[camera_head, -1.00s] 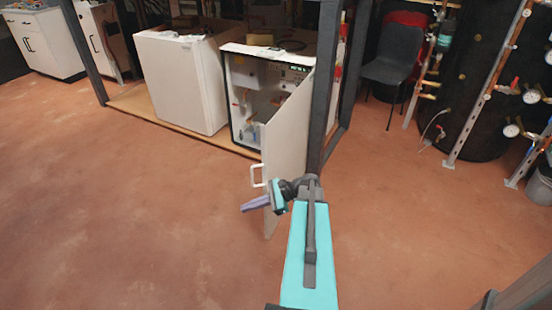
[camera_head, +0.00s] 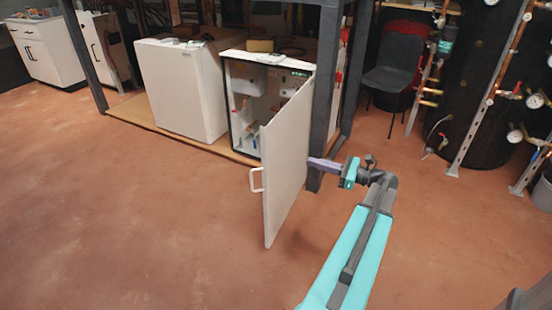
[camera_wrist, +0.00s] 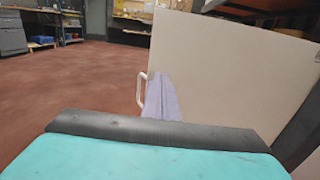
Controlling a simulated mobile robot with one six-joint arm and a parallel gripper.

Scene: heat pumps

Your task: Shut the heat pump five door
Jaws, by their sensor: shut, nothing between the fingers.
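The white door (camera_head: 288,165) of the open heat pump cabinet (camera_head: 262,105) stands swung out towards me, hinged at the cabinet's right side. Its white handle (camera_head: 256,180) is on the far left edge of the door. My gripper (camera_head: 314,163) is shut and empty, with its purple fingers pointing left at the right-hand face of the door. Whether the fingertips touch the door I cannot tell. In the wrist view the door (camera_wrist: 225,80) fills the right side, the handle (camera_wrist: 141,88) shows at its left edge, and my purple fingers (camera_wrist: 163,98) lie in front of it.
A dark upright post (camera_head: 326,85) stands right behind my gripper, by the door hinge. A closed white heat pump (camera_head: 180,90) stands left of the open one on a wooden base. A black chair (camera_head: 392,65) and pipework are at the right. The floor in front is clear.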

